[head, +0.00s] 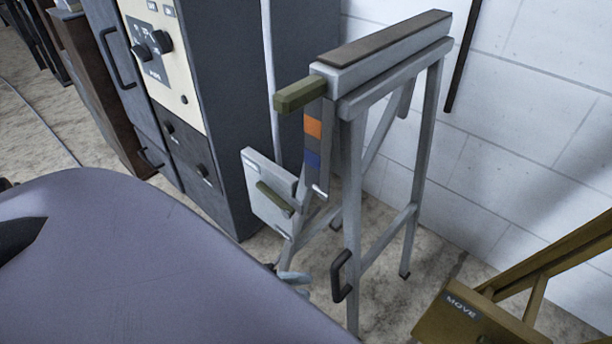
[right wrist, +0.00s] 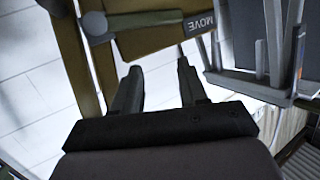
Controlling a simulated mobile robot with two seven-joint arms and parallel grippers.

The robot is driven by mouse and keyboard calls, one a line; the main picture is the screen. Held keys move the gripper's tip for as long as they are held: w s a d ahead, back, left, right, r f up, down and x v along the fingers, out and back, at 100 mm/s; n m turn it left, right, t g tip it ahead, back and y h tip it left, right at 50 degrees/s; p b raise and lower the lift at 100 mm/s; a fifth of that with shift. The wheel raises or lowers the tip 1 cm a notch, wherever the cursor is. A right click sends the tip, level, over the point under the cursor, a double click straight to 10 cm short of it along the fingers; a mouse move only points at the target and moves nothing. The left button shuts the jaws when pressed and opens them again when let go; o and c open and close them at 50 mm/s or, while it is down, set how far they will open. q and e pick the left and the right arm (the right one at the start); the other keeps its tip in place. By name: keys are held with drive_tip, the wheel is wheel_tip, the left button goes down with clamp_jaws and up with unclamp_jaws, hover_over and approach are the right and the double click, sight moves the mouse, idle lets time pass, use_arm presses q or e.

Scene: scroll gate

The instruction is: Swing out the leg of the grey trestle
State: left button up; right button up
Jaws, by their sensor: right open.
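The grey trestle (head: 352,215) stands upright by the white wall in the middle of the head view. A black handle (head: 336,278) is fixed low on its near leg. A grey panel with a green bar (head: 272,198) hangs at its left side. Part of the trestle's grey frame (right wrist: 265,85) shows at the right of the right wrist view. My right gripper (right wrist: 158,78) is open and empty, its dark fingers apart in front of a mustard board. Of my left gripper, only dark parts (head: 16,236) show at the left edge; its jaws cannot be made out.
A mustard trestle with a "MOVE" board (head: 455,318) stands at the lower right; its board (right wrist: 160,32) also fills the top of the right wrist view. A dark cabinet with knobs (head: 222,130) stands left of the grey trestle. My own large purple-grey part covers the lower left.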

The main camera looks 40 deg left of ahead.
use_arm(q)
drive_tip(key=shift+b+v, duration=0.45)
drive_tip(key=shift+v, duration=1.45)
drive_tip(key=shift+w, duration=0.1)
